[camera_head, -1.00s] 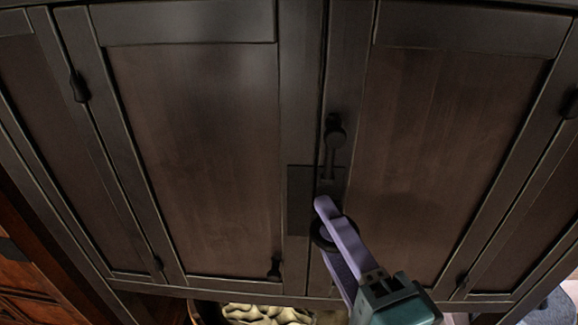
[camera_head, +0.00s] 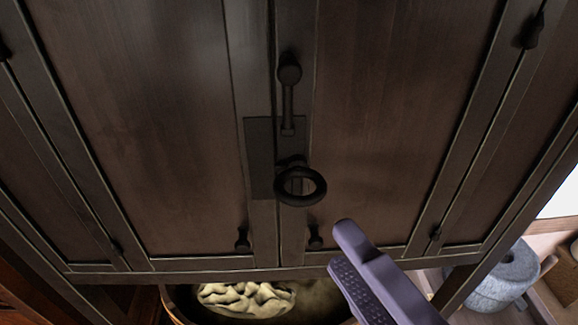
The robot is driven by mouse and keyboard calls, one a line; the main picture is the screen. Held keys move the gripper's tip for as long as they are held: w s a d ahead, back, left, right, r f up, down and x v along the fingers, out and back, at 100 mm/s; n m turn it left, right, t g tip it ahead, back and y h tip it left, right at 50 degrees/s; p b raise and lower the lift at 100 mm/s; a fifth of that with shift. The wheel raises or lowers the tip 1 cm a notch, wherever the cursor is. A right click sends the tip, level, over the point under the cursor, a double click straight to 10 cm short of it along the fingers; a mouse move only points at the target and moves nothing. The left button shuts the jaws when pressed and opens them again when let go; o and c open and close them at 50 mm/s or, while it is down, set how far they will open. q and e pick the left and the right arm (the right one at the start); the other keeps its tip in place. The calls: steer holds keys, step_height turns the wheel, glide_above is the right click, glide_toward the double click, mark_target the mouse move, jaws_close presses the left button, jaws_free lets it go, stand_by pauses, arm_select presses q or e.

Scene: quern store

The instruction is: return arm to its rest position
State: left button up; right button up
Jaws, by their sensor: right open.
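My right gripper (camera_head: 342,246) shows at the lower right of the head view, with its purple fingers pointing up and left. Its jaws are open and empty, and one finger has a dark ridged pad. The gripper is below and right of the black ring handle (camera_head: 300,186) on the dark wooden cabinet (camera_head: 400,110), apart from it in the picture. My left gripper is not in view.
The cabinet doors look closed. A dark latch (camera_head: 288,95) sits above the ring. Below the cabinet is a round container (camera_head: 176,306) with pale, lumpy contents (camera_head: 245,298). A grey round stone-like object (camera_head: 505,275) stands at the lower right.

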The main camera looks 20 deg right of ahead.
stand_by(0.3)
steer(key=w+a+r+n+g+y+p, duration=0.1)
steer(key=a+r+n+g+y+p, duration=0.35)
steer(key=n, duration=0.65)
steer(key=s+d+n+g+h+p, duration=0.6)
steer(key=d+g, duration=0.4)
steer(key=d, duration=0.2)
steer(key=shift+s+n+p, duration=0.35)
steer(key=shift+s+n, duration=0.45)
steer(key=shift+s, duration=0.2)
steer(key=shift+a, duration=0.1)
